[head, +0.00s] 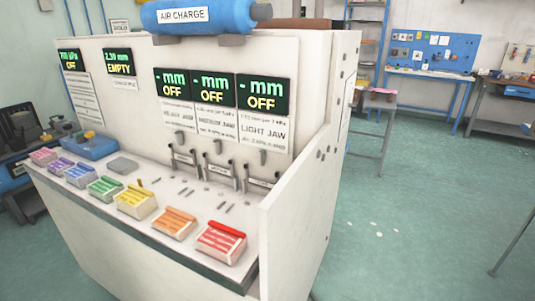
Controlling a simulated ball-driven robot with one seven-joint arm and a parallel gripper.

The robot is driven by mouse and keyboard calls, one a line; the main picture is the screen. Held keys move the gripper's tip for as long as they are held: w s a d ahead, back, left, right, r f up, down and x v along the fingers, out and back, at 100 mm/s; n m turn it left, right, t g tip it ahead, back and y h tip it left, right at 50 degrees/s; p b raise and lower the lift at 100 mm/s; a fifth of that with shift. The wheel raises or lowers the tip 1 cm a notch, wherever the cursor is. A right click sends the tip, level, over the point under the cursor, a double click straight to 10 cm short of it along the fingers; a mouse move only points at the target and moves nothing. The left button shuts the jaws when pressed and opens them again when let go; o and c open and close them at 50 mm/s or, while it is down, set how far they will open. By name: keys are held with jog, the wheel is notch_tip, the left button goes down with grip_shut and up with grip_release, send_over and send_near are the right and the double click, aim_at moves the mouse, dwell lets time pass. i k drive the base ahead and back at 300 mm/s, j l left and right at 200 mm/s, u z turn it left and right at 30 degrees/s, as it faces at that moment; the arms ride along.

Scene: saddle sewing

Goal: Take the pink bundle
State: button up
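A small pink bundle (43,156) lies at the far left end of a row of coloured bundles on the pale bench top (150,188). It is small and its details are hard to make out. A purple bundle (60,166) is just right of it. My gripper is not in view.
Blue (80,175), green (105,188), yellow (137,202), orange (174,223) and red (221,241) bundles continue the row. A blue tray (91,146) and small metal pegs stand behind. A side wall (295,215) closes the right end. Green floor (420,210) is open at right.

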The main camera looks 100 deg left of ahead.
aim_at(42, 156)
jog(key=k+j+u, duration=0.1)
jog(key=u, duration=3.4)
